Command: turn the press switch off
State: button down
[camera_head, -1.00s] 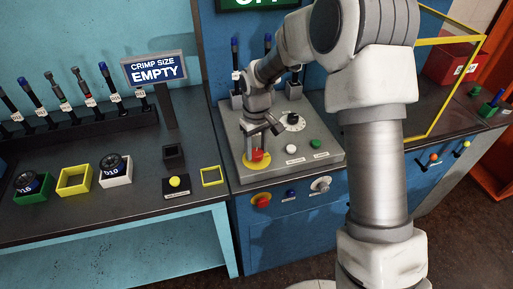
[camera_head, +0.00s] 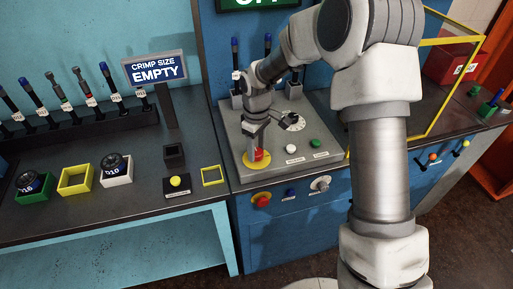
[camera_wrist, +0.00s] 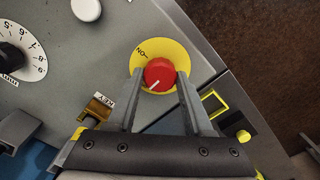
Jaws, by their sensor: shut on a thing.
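The press switch is a red round knob (camera_wrist: 159,74) on a yellow disc (camera_wrist: 176,52), on the sloping grey panel (camera_head: 322,160). In the wrist view the knob's white line points to the lower left. The word ON is on the disc at the knob's upper left; any other marking is hidden. My gripper (camera_wrist: 158,82) is shut on the knob, with one finger on each side.
A white button (camera_head: 291,149), a green button (camera_head: 315,143) and a dial (camera_head: 293,122) share the panel. A brass key switch (camera_wrist: 98,107) is close to my left finger in the wrist view. Another red knob (camera_head: 262,201) is on the front face. A yellow frame (camera_head: 425,110) stands right.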

aim_at(257, 151)
jog(key=shift+w, duration=0.1)
jog(key=shift+c, duration=1.5)
grip_release()
jog(key=shift+r, duration=0.1)
notch_tip(257, 151, up, 17)
jog(key=shift+r+p, duration=0.15)
jog(key=shift+p, duration=0.2)
